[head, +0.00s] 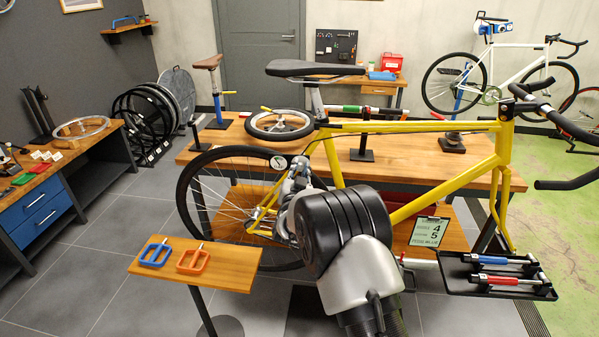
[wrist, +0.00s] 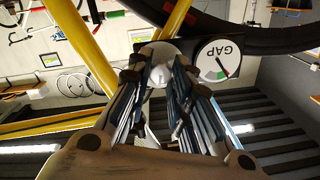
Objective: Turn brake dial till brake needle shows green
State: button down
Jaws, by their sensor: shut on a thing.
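The brake gauge (wrist: 223,61) is a white round face marked GAP, beside my fingers in the wrist view. Its thin red needle slants toward the face's edge, close to a green patch; I cannot tell whether the tip is on the green. The brake dial, a pale rounded knob (wrist: 160,72), sits between my fingertips. My gripper (wrist: 158,84) is shut on it. In the head view the gauge (head: 278,162) is small, by the rear of the yellow bike (head: 440,190). My gripper (head: 292,185) is just below it, and my arm hides the dial there.
A small wooden shelf (head: 222,262) with blue and orange pedals stands front left. The wooden workbench (head: 400,150) is behind the bike. A black tray (head: 497,284) with blue and red tools is front right. The rear wheel (head: 198,222) is close to my gripper.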

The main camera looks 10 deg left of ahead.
jog(key=n, duration=0.4)
jog(key=shift+n+p, duration=0.3)
jog(key=shift+p, duration=0.1)
jog(key=n+p, duration=0.1)
jog(key=n, duration=0.4)
jog(key=shift+r+h+p, duration=0.1)
jog(key=shift+h+p, duration=0.3)
jog(key=n+p, duration=0.2)
jog(key=n, duration=0.3)
jog(key=shift+a, duration=0.1)
jog(key=n+p, duration=0.1)
jog(key=n, duration=0.3)
jog(key=shift+h, duration=0.3)
jog(key=shift+n+p, duration=0.3)
jog(key=c, duration=1.4)
grip_release()
